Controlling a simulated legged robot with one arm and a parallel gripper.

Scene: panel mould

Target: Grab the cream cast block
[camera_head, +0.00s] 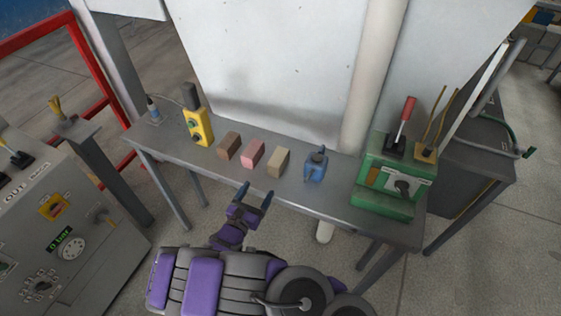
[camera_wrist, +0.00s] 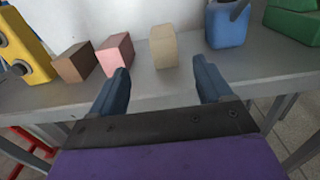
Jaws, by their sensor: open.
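The cream cast block (camera_head: 278,162) stands on the grey table between a pink block (camera_head: 252,154) and a blue object (camera_head: 316,165). In the wrist view the cream block (camera_wrist: 163,47) stands upright ahead of my gripper, between the lines of the two fingers and a little left of their middle. My gripper (camera_head: 257,194) is open and empty, at the near edge of the table and apart from the block. Its two blue fingers also show in the wrist view (camera_wrist: 162,82). The block's far side is hidden.
A brown block (camera_head: 229,146) stands left of the pink one. A yellow control box (camera_head: 197,126) is further left, and a green machine (camera_head: 386,183) with levers stands at the right. A white panel rises behind the table (camera_head: 222,171). The strip before the blocks is clear.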

